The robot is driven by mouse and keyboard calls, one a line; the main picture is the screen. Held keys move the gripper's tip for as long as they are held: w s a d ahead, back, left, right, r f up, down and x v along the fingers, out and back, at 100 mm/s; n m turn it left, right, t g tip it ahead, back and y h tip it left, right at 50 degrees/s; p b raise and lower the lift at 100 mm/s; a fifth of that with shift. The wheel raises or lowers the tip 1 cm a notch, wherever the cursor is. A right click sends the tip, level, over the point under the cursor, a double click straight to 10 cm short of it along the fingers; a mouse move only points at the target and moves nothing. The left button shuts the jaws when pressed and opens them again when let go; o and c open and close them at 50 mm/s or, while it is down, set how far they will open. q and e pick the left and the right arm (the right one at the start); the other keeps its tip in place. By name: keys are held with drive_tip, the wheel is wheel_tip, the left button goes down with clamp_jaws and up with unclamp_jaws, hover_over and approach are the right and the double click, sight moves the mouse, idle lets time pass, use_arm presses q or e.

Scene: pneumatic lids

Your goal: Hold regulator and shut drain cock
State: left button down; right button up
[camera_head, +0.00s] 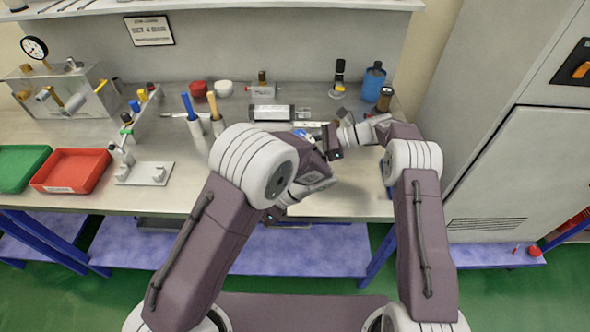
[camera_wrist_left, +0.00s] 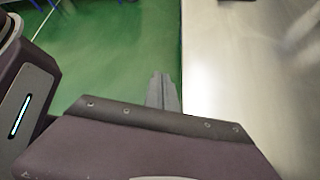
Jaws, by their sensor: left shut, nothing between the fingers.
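No part can be surely told as the regulator or the drain cock. A small blue and white part (camera_head: 302,134) shows on the bench beside the arms, partly hidden by them. My left gripper (camera_wrist_left: 163,93) is shut and empty in the left wrist view, over the bench's front edge. In the head view its fingers are hard to make out behind my arm. My right gripper (camera_head: 331,150) is over the middle of the bench, close to the blue and white part. Its fingers are too small and covered to show whether they hold anything.
A grey block with a brown knob (camera_head: 262,88), a black-knobbed part (camera_head: 339,76) and a blue bottle (camera_head: 373,82) stand at the back. A metal stand (camera_head: 146,174), a red tray (camera_head: 71,171) and a green tray (camera_head: 20,166) are left. The front right bench (camera_head: 350,198) is clear.

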use_arm(q)
drive_tip(key=w+d+r+n+t+h, duration=0.1)
drive_tip(key=w+r+n+h, duration=0.5)
drive_tip(key=w+n+h, duration=0.3)
drive_tip(key=w+d+r+n+h, duration=0.1)
drive_tip(key=w+r+n+h, duration=0.55)
drive_tip(key=n+h, duration=0.45)
drive_tip(key=x, duration=1.5)
drive_tip(key=shift+w+a+f, duration=0.3)
drive_tip(key=shift+w+f, duration=0.05)
drive_tip(key=shift+w, duration=0.05)
drive_tip(key=shift+y, duration=0.3)
